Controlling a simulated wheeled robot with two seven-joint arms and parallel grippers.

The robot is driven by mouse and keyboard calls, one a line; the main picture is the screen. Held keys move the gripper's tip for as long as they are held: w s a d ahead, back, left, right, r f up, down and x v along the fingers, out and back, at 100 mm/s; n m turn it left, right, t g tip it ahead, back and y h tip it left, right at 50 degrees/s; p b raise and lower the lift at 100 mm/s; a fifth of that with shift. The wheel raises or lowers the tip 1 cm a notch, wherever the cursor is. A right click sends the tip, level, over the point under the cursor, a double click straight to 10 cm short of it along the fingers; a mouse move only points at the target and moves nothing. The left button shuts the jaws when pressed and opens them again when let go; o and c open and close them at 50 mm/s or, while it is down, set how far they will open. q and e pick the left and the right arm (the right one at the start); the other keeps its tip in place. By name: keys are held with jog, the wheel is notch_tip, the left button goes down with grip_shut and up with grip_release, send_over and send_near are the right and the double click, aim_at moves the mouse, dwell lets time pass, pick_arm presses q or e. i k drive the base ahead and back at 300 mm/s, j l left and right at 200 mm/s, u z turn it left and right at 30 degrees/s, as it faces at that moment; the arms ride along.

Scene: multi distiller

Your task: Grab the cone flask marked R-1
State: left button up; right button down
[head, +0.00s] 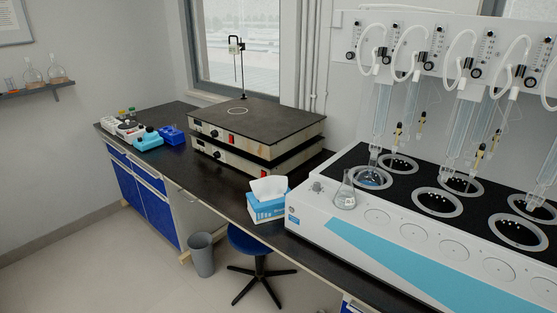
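A clear glass cone flask (345,193) stands upright on the white front ledge of the multi distiller (310,215), near its left end. A small pale label shows low on the flask, but its writing is too small to read. Two more conical-looking flasks stand on the wall shelf (40,89) at the far left: one (31,76) and another (56,73). I cannot read any mark on them. Neither of my grippers is in view.
A tissue box (266,206) sits on the black bench just left of the distiller. Stacked hot plates (255,130) stand behind it. A blue stool (250,239) and grey bin (201,254) stand on the floor by the bench. Glass tubes and hoses hang above the distiller's wells.

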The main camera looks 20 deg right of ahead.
aim_at(345, 200)
jog(key=z, duration=1.25)
